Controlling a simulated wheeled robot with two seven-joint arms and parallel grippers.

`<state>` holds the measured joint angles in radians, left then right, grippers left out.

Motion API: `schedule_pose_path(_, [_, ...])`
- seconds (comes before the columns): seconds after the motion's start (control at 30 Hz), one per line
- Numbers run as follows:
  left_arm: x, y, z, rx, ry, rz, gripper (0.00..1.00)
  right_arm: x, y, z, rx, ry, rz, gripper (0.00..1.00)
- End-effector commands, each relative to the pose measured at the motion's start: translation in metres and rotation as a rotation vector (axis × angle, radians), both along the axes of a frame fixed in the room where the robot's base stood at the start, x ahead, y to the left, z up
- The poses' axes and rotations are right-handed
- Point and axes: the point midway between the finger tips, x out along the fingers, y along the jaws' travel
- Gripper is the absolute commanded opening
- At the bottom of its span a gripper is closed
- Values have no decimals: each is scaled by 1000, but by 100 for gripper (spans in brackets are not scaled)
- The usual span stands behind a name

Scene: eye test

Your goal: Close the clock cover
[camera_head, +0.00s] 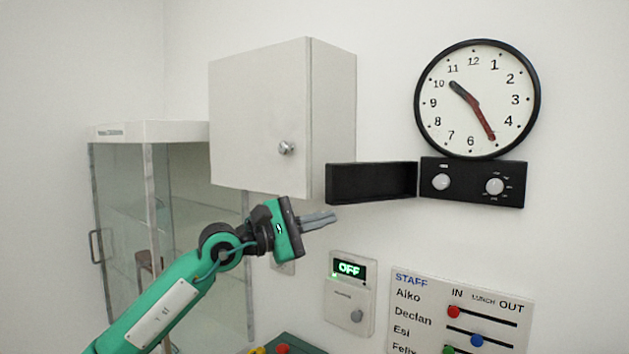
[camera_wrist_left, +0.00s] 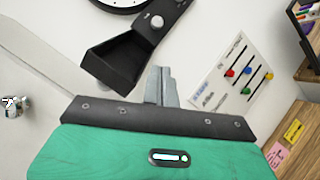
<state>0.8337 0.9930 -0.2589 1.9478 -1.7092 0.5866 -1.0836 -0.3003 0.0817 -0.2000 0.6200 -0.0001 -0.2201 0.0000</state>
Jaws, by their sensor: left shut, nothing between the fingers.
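The round wall clock (camera_head: 477,98) has a black rim and hangs at the upper right in the head view. Below it is a black control panel (camera_head: 473,182) with two pale knobs. The black clock cover (camera_head: 371,182) stands open, swung out to the left of the panel. In the left wrist view the cover (camera_wrist_left: 113,62) shows its hollow inside, and the panel (camera_wrist_left: 160,24) is beyond it. My left gripper (camera_head: 334,217) is shut and empty, just below the left end of the cover, with a small gap seen between them. My right gripper is not in view.
A white wall cabinet (camera_head: 262,120) with a round knob is left of the cover. A glass cabinet (camera_head: 122,230) stands farther left. Below are an OFF display box (camera_head: 350,292) and a staff board (camera_head: 460,312) with coloured sliders.

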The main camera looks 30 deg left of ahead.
Motion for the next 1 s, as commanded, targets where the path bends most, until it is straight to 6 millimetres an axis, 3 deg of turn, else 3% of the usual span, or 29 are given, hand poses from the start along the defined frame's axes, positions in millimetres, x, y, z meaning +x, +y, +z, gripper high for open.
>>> schedule_pose_path(0.03, [-2, 16, 17, 111, -38, 67, 0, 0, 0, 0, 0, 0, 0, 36])
schedule_pose_path(0.2, [-9, 64, 51, 398, -100, 265, 0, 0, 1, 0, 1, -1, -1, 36])
schedule_pose_path(0.37, [-15, 89, 67, 512, -115, 359, 0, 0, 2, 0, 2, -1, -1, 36])
schedule_pose_path(0.57, [-1, 87, 72, 528, -114, 370, 0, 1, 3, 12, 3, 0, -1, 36])
schedule_pose_path(1.0, [65, 65, 72, 523, -113, 368, 0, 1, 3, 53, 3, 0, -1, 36])
